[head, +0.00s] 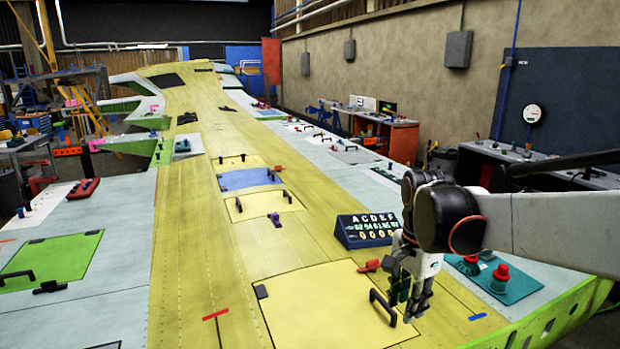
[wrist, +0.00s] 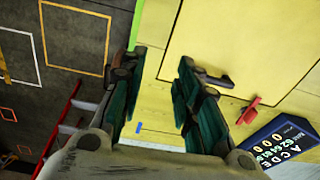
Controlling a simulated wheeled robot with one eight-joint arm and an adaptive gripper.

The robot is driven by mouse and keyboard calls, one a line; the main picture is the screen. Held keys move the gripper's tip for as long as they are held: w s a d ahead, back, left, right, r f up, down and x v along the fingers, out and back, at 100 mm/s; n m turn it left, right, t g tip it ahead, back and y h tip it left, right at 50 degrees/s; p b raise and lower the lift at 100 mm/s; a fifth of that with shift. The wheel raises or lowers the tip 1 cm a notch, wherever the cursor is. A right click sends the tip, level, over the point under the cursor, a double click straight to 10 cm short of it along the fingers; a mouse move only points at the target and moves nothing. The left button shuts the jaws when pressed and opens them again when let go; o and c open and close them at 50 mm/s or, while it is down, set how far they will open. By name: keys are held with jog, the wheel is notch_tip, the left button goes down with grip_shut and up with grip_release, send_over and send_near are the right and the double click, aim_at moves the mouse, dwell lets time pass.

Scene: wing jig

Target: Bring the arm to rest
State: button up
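My gripper (head: 408,308) hangs down from my arm at the right of the head view, above the yellow wing surface (head: 205,285). It is near the black handle (head: 383,308) of a large pale yellow panel (head: 325,300). I cannot tell from the head view how high above the wing it is. In the wrist view my gripper (wrist: 160,68) has its two green-padded fingers well apart, with nothing between them. The black handle also shows in the wrist view (wrist: 212,80), beyond the right finger.
A blue box with letters and numbers (head: 366,230) stands behind my gripper. A red clamp (head: 368,266) lies near it. A teal plate with red knobs (head: 497,280) is at the right. The wing's green edge (head: 560,318) is at the lower right.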

jog(key=s+f+n+t+b, duration=0.6)
jog(key=s+f+n+b, duration=0.6)
jog(key=s, duration=0.4)
jog(key=shift+d+f+n+t, duration=0.2)
jog(key=shift+n+t, duration=0.1)
jog(key=shift+n, duration=0.2)
